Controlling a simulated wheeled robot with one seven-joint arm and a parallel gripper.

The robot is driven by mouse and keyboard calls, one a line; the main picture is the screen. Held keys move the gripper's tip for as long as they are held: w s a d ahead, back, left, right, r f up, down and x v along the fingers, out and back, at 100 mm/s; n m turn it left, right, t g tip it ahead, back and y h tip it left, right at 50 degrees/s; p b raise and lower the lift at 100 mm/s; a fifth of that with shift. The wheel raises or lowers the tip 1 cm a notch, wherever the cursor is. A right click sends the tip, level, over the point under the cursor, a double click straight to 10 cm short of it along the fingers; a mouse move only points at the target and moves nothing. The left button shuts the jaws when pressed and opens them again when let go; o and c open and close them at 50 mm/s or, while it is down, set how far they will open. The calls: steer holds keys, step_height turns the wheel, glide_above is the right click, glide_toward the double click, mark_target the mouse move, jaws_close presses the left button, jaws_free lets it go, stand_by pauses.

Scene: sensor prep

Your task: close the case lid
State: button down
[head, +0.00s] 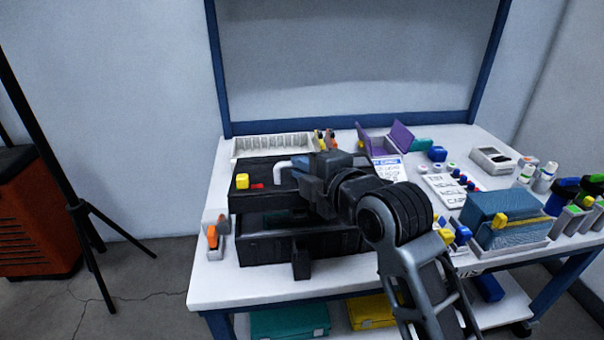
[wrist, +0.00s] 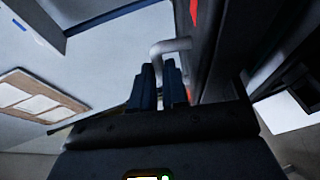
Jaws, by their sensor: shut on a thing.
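The black case (head: 270,248) stands on the white table at its left front. Its black lid (head: 262,202) is over the base and nearly level, with a dark gap between them. A light grey bent handle (head: 292,163) is on the lid and also shows in the wrist view (wrist: 170,46). My gripper (head: 300,173) is at this handle, its dark blue fingers close together in the wrist view (wrist: 160,82), shut on the handle. The exact contact is partly hidden by the fingers and wrist. A yellow piece (head: 242,181) and a small red piece (head: 257,186) are on the lid.
An orange-and-grey item (head: 214,236) stands left of the case. A white slotted rack (head: 272,146) is behind it. A purple open box (head: 388,138), a blue-grey box (head: 493,218) and several bottles fill the right side. A tripod (head: 75,185) stands left of the table.

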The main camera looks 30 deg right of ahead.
mark_target(305, 202)
steer(key=shift+n+t, duration=0.3)
steer(key=shift+t, duration=0.4)
steer(key=f+b, duration=0.1)
steer(key=s+f+b, duration=0.1)
steer(key=b, duration=0.1)
steer(key=f+b, duration=0.1)
steer(key=f, duration=0.1)
steer(key=shift+s+a+b, duration=0.3)
steer(key=shift+s+b, duration=0.1)
steer(key=shift+s+a+f+b, duration=0.1)
steer(key=shift+s+f+b, duration=0.2)
steer(key=shift+f+b, duration=0.65)
steer(key=shift+f, duration=0.3)
steer(key=c, duration=1.4)
jaws_free()
steer(key=shift+s, duration=0.1)
steer(key=shift+s+d+r+p, duration=0.1)
steer(key=shift+s+r, duration=0.15)
steer(key=shift+s, duration=1.05)
steer(key=shift+s+d+r+p, duration=0.1)
steer(key=shift+s+r, duration=0.1)
steer(key=shift+s, duration=1.05)
steer(key=shift+s+d+r+p, duration=0.1)
steer(key=shift+s+r, duration=0.15)
steer(key=shift+s, duration=1.05)
